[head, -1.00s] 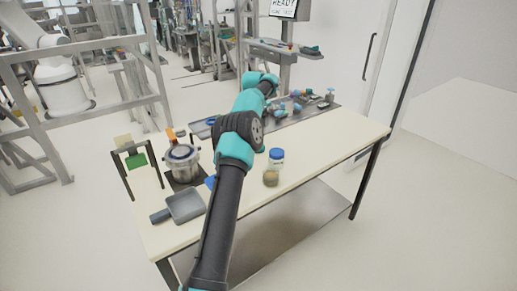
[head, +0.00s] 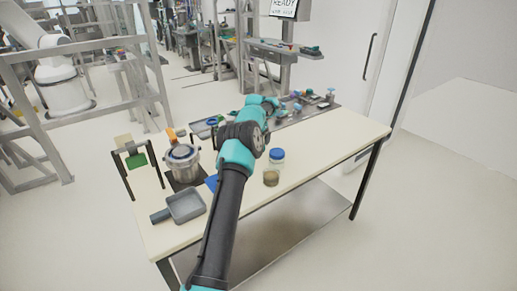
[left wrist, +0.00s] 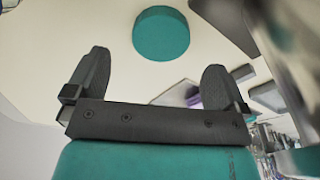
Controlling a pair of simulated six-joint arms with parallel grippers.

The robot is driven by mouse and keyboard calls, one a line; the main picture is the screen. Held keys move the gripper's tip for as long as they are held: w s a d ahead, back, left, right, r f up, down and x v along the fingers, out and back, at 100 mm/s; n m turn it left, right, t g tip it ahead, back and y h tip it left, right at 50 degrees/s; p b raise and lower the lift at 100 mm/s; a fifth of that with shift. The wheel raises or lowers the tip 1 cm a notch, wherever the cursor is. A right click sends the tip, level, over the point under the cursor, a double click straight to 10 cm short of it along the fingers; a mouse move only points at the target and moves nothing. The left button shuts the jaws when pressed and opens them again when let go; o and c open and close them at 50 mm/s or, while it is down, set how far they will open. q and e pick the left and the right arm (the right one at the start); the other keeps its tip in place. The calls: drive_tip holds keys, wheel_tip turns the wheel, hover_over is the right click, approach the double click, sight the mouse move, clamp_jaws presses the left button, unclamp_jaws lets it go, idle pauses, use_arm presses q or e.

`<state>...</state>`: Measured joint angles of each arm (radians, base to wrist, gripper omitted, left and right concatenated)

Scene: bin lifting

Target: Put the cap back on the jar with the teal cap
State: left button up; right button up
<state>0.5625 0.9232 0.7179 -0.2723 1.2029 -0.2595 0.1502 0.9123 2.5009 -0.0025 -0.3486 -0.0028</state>
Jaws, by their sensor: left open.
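A round teal cap (left wrist: 161,36) shows in the left wrist view, top centre, on a pale surface. I cannot tell whether it lies loose or sits on a jar. My left gripper (left wrist: 155,82) is open and empty, its two dark fingers apart, with the cap beyond the fingertips and not touched. In the head view my arm hides the gripper, and I cannot make out the teal cap there. My right gripper is not in view.
A metal pot (head: 182,163) and a grey scoop-like pan (head: 186,207) stand on the left of the table (head: 330,143). A grey strip (head: 318,108) with several small coloured items runs along the back. The table's right side is clear.

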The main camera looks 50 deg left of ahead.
use_arm(q)
drive_tip(key=shift+w+a+f, duration=0.1)
drive_tip(key=shift+w+f, duration=0.05)
drive_tip(key=shift+f, duration=1.15)
drive_tip(key=shift+w+f, duration=0.1)
drive_tip(key=shift+f, duration=1.15)
drive_tip(key=c, duration=1)
drive_tip(key=shift+r, duration=0.15)
wheel_tip(320, 180, up, 10)
drive_tip(key=shift+f, duration=0.15)
